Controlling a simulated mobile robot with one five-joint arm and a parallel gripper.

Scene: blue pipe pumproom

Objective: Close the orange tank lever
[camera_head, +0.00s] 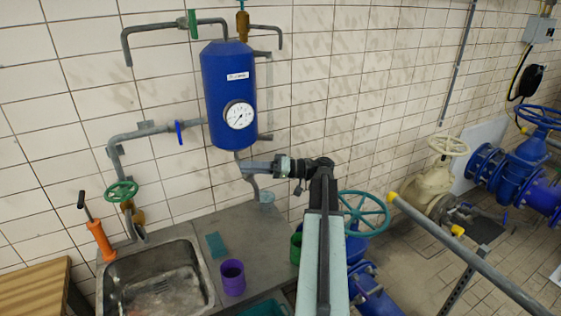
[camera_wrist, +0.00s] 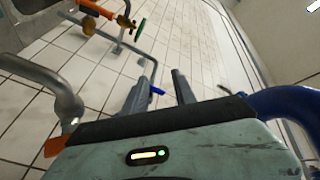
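The blue tank (camera_head: 226,95) with a white round gauge hangs on the tiled wall in the head view. An orange-brown valve body (camera_head: 243,27) stands on the pipe at its top, and its upper part is cut by the frame edge. I cannot tell how its lever is set. My gripper (camera_head: 243,169) is just below the tank, pointing left, well below that valve. In the wrist view my gripper (camera_wrist: 160,77) has two fingers apart with nothing between them. I cannot surely identify the tank's orange lever in the wrist view.
A green lever (camera_head: 193,24) is on the upper left pipe and a blue lever (camera_head: 179,132) on the lower left pipe. A sink (camera_head: 160,285), purple cup (camera_head: 232,277) and orange hand pump (camera_head: 101,240) are below left. A teal handwheel (camera_head: 362,212) stands right of my arm.

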